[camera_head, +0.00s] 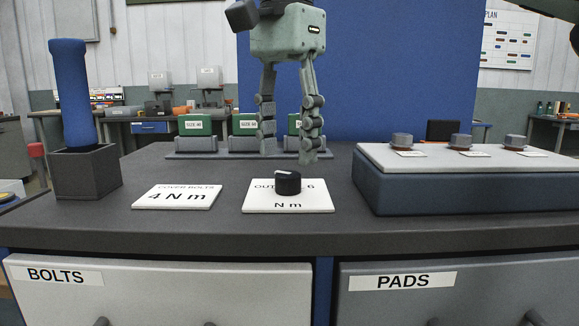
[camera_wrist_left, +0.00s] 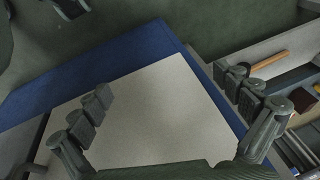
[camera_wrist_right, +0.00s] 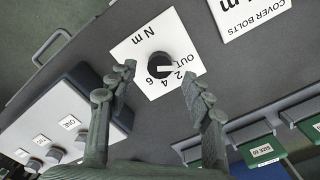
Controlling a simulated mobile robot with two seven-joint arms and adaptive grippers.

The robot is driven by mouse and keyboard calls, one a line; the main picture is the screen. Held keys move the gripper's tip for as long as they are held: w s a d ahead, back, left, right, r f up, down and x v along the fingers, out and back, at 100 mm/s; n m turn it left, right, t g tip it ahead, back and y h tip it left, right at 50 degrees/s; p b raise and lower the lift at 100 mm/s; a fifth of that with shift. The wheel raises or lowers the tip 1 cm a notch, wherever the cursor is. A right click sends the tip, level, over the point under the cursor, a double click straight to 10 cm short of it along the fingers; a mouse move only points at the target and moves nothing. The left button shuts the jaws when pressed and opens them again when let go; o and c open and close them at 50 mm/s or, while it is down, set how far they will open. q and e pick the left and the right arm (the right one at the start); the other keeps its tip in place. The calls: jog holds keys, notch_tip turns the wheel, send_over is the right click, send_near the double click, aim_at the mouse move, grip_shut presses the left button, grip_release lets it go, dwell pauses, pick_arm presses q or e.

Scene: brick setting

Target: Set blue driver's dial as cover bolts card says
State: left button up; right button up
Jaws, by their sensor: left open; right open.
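The black dial (camera_head: 288,183) sits on a white plate (camera_head: 255,205) marked OUT, 6 and N m; in the right wrist view the dial (camera_wrist_right: 158,66) shows OUT, 2, 4, 6 beside it. Its white mark appears to point toward the OUT side. The cover bolts card (camera_head: 178,197) reads 4 N m. The blue driver (camera_head: 72,95) stands upright in a dark grey holder (camera_head: 87,173). My right gripper (camera_head: 288,158) is open and empty, pointing down above and behind the dial, apart from it. My left gripper (camera_wrist_left: 165,82) is open and empty, outside the head view.
A blue box with a white top (camera_head: 455,180) and several grey knobs stands at right. Green cases labelled with sizes (camera_head: 195,126) stand behind. Drawers marked BOLTS (camera_head: 160,295) and PADS (camera_head: 490,285) are below. Bench is clear between the card and the cases.

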aim_at(287, 173)
pick_arm(q)
jog(key=shift+d+r, duration=0.1)
jog(key=shift+r, duration=0.45)
pick_arm(e)
jog(key=shift+f, duration=1.7)
jog(key=shift+c, duration=0.3)
jog(key=c, duration=1.1)
